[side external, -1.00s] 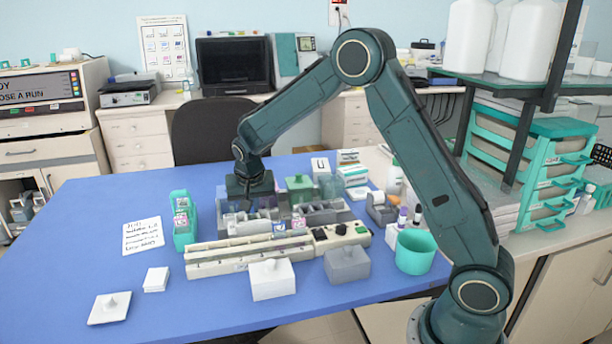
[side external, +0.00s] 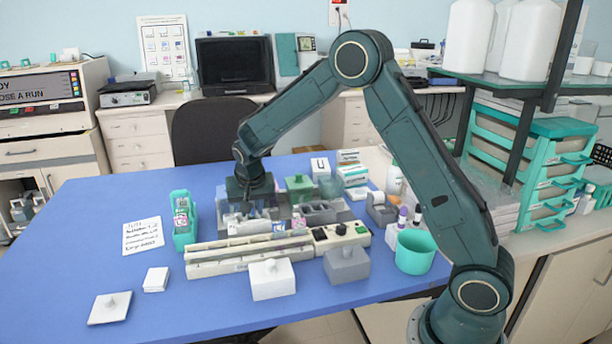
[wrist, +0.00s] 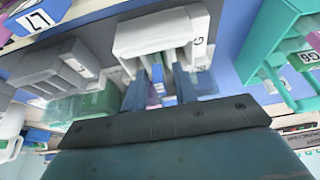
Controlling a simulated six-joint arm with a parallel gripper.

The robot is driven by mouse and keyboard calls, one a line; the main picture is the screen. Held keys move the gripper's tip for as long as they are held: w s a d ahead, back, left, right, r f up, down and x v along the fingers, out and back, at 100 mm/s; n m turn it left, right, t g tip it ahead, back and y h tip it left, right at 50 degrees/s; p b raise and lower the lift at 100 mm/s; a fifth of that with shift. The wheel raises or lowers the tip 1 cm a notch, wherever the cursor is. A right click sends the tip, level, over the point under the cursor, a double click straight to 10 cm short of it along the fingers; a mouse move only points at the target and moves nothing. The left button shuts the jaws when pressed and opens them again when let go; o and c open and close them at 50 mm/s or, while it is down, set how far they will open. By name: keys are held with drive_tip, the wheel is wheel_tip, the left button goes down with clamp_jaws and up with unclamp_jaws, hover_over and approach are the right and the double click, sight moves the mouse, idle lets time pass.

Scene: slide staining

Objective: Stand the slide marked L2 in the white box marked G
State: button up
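The white box marked G (wrist: 160,38) fills the upper middle of the wrist view, its letter on the right end. My gripper (wrist: 160,80) is close at this box, pointing at its slots. A slide edge with a purple and blue label (wrist: 158,90) shows between my fingers; its marking is not readable. I cannot tell whether the fingers press on it or stand apart from it. In the side view my gripper (side external: 250,205) is low over the left part of the row of boxes, and its fingertips are hidden. I cannot make out L2 anywhere.
A slide marked L1 (wrist: 38,19) lies upper left in the wrist view, near a grey box (wrist: 55,70). A green rack (side external: 184,236) with slides stands left of my gripper. A long cream staining unit (side external: 230,262) lies in front.

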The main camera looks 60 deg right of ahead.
drive_tip(key=shift+o, duration=0.2)
drive_tip(key=shift+r, duration=0.1)
drive_tip(key=v, duration=1.3)
drive_tip(key=shift+r, duration=0.3)
drive_tip(key=shift+s+a+r, duration=0.1)
drive_tip(key=shift+s, duration=0.15)
drive_tip(key=s+a+r+n+t+y, duration=0.15)
drive_tip(key=s+r+n, duration=0.4)
drive_tip(key=s, duration=0.95)
drive_tip(key=s+a+n+y, duration=0.1)
drive_tip(key=s+a, duration=0.1)
drive_tip(key=s, duration=0.5)
drive_tip(key=s+a+f+n, duration=0.1)
drive_tip(key=s+a+n, duration=0.1)
drive_tip(key=s, duration=0.6)
drive_tip(key=shift+t+y, duration=0.35)
drive_tip(key=shift+t, duration=0.1)
